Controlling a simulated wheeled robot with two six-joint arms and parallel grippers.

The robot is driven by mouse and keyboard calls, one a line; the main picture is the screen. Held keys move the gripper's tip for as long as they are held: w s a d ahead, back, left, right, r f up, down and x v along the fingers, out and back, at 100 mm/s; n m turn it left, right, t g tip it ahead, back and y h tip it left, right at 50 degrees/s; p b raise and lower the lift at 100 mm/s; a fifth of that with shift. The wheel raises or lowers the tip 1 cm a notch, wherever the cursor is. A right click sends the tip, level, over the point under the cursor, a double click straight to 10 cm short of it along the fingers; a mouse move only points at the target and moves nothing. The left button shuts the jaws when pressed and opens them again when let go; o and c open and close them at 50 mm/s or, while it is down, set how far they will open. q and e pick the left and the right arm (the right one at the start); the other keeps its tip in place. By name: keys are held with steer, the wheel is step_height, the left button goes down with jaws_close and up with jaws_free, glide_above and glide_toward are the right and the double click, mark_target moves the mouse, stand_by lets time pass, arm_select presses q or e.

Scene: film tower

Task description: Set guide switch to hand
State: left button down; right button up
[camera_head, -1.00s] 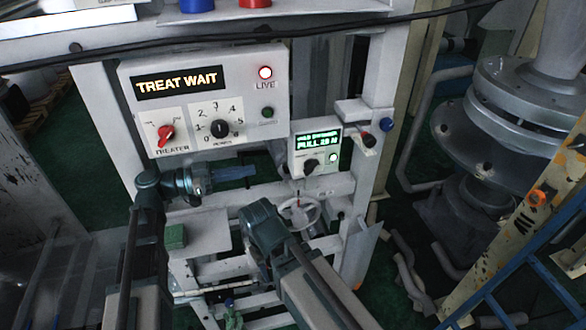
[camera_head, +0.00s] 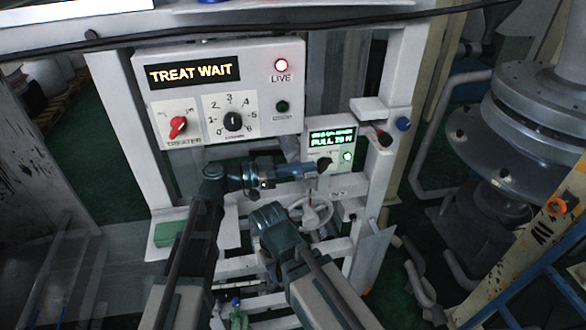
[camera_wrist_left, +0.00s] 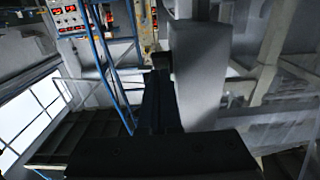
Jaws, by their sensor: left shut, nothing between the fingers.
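A small white panel (camera_head: 318,143) with a green display and a lit green lamp is on the right of the frame in the head view. Its black rotary knob (camera_head: 325,165) sits below the display. I cannot read the knob's labels or its pointer, so I cannot tell if it is the guide switch. My left gripper (camera_head: 307,170) is shut and empty, pointing right, with its tips close to this knob. I cannot tell whether they touch it. In the left wrist view the gripper (camera_wrist_left: 160,62) is dark. My right arm shows low in the middle; its fingers are hidden.
A large panel (camera_head: 270,130) shows "TREAT WAIT", a red switch (camera_head: 178,126), a black dial (camera_head: 234,121) and a lit red lamp. A handwheel (camera_head: 318,212) sits below the small panel.

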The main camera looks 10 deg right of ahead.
arm_select(q)
steer(key=shift+d+f, duration=0.2)
steer(key=shift+d, duration=0.1)
steer(key=shift+f+h+b, duration=0.6)
steer(key=shift+h+b, duration=0.2)
steer(key=shift+b, duration=1.4)
steer(key=shift+d+f+b, duration=0.3)
steer(key=shift+f+b, duration=0.25)
steer(key=shift+f, duration=0.05)
steer(key=shift+d+f+b, duration=0.25)
steer(key=shift+f+b, duration=0.3)
steer(key=shift+d+f+b, duration=0.35)
steer(key=shift+d, duration=0.05)
steer(key=shift+d+f, duration=0.25)
steer(key=shift+d, duration=0.25)
steer(key=shift+d, duration=0.1)
steer(key=shift+b, duration=0.3)
steer(key=a, duration=0.5)
steer(key=a+f+b, duration=0.1)
steer(key=a, duration=0.1)
steer(key=shift+s+a, duration=0.1)
steer(key=shift+a, duration=0.15)
